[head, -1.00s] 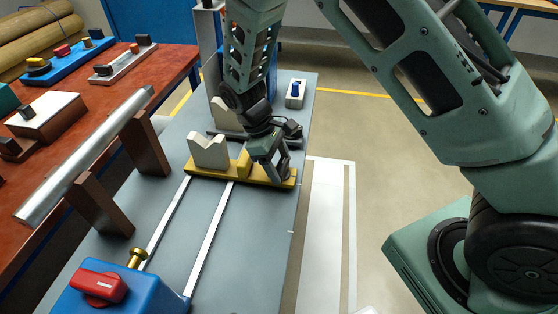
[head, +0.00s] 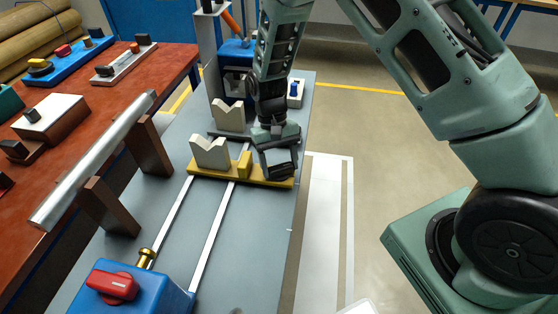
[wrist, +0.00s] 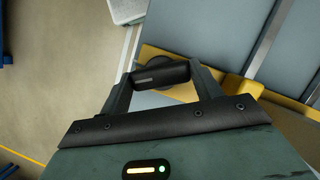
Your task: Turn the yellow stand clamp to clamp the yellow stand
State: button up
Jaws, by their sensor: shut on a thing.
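The yellow stand (head: 250,180) lies across two light rails on the grey bench, with a white V-block (head: 210,153) and a small upright yellow block on it. My gripper (head: 279,172) is low over the stand's right end and hides the clamp there in the head view. In the wrist view the yellow stand (wrist: 236,86) runs behind my fingers. My gripper (wrist: 162,75) is shut on the yellow stand clamp. Only a dark rounded part of the clamp (wrist: 155,59) shows past the fingertips.
Behind stands a second white V-block (head: 229,115) on a dark base. A blue box with a red knob (head: 112,285) is at the front. A metal bar (head: 95,160) lies on brown supports at left.

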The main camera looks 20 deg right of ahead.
jog(key=shift+w+m+y, duration=0.1)
jog(key=shift+m+y, duration=0.3)
jog(key=shift+m, duration=0.5)
jog(key=o, duration=1)
jog(key=shift+d, duration=0.1)
jog(key=shift+r, duration=0.1)
jog(key=b+v, duration=0.1)
jog(key=v, duration=1.6)
jog(key=shift+d+r, duration=0.1)
jog(key=shift+r, duration=0.1)
